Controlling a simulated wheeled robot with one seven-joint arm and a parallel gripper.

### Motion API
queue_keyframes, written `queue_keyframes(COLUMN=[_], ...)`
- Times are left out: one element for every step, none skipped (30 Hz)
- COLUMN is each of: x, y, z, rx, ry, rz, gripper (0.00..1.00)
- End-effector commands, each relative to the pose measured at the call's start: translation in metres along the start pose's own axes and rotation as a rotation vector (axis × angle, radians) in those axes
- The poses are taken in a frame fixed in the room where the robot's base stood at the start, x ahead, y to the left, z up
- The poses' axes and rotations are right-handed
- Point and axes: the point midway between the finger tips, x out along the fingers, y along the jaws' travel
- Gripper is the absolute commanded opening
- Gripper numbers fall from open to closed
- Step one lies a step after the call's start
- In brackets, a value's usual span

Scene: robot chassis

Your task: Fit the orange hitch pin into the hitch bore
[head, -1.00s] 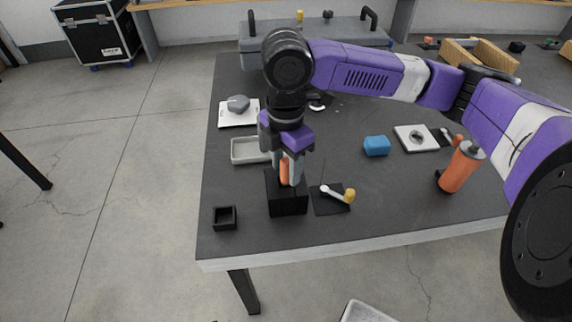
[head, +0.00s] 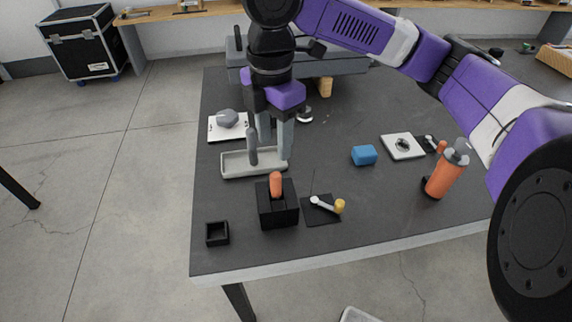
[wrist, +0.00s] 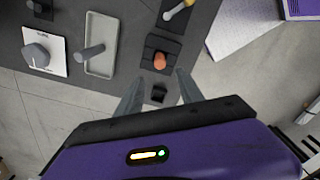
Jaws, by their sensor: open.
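The orange hitch pin (head: 276,184) stands upright in the black block (head: 278,212), its rounded upper end sticking out of the top. Its lower part is hidden inside the block, so its depth in the bore cannot be seen. In the wrist view the pin (wrist: 160,61) shows as an orange round end on the dark block (wrist: 150,45). My gripper (head: 274,150) is open and empty. Its fingers hang above and behind the block, apart from the pin. In the wrist view the pin lies just beyond the fingertips (wrist: 159,76).
A grey tray (head: 235,170) with a grey peg (head: 252,148) lies behind the block. A small black box (head: 217,232) is front left; a yellow-ended lever (head: 326,205) is close at right. A blue block (head: 364,155) and orange bottle (head: 445,170) stand farther right.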

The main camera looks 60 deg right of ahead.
Motion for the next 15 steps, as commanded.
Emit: queue_keyframes(x=[-0.001,-0.001,-0.001,0.0,0.001,0.002,0.004,0.005,0.006,0.006,0.005,0.003,0.001,-0.003,-0.008], y=[0.0,0.0,0.001,0.002,0.003,0.006,0.009,0.012,0.017,0.021,0.025,0.029,0.032,0.035,0.038], z=[0.0,0.0,-0.003,-0.006,-0.011,-0.022,-0.033,-0.045,-0.066,-0.083,-0.101,-0.127,-0.145,-0.162,-0.184], rx=[0.0,0.0,-0.001,-0.003,-0.005,-0.009,-0.013,-0.016,-0.02,-0.02,-0.018,-0.014,-0.01,-0.002,0.011], ry=[0.0,0.001,0.007,0.017,0.033,0.064,0.096,0.135,0.199,0.253,0.311,0.395,0.458,0.52,0.602], rz=[0.0,0.0,0.003,0.007,0.015,0.028,0.04,0.057,0.081,0.102,0.122,0.148,0.167,0.186,0.207], gripper=[0.44,0.44,0.44,0.44,0.44,0.44,0.44,0.44,0.44,0.44,0.44,0.44,0.44,0.44,0.44])
